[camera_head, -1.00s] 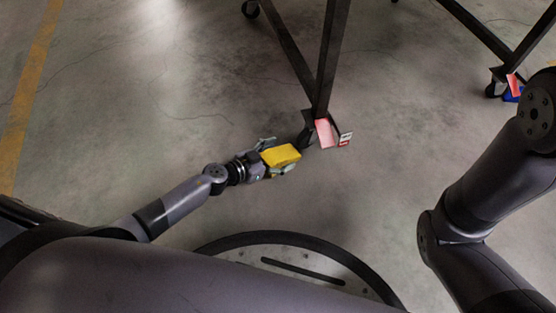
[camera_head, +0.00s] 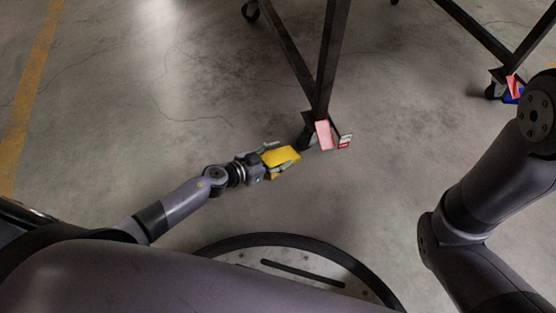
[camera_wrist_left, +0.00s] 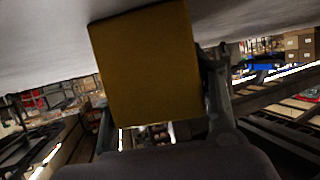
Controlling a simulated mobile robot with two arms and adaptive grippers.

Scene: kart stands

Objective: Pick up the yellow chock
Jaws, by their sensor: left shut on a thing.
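The yellow chock (camera_head: 281,155) is in the jaws of my left gripper (camera_head: 277,158), in the middle of the head view. The gripper is shut on it, one finger along each side. In the left wrist view the chock (camera_wrist_left: 148,65) fills the upper middle as a flat yellow face, with the gripper's fingers (camera_wrist_left: 162,128) to its left and right. The chock is just left of a stand's caster. Whether it touches the floor I cannot tell. My right arm shows at the right edge of the head view, but its gripper is out of view.
A dark stand leg (camera_head: 326,75) comes down to a caster with a pink-red plate (camera_head: 324,135) and a small label (camera_head: 345,141), close right of the chock. A blue chock (camera_head: 513,96) lies by another caster at the far right. The floor (camera_head: 130,120) at left is clear.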

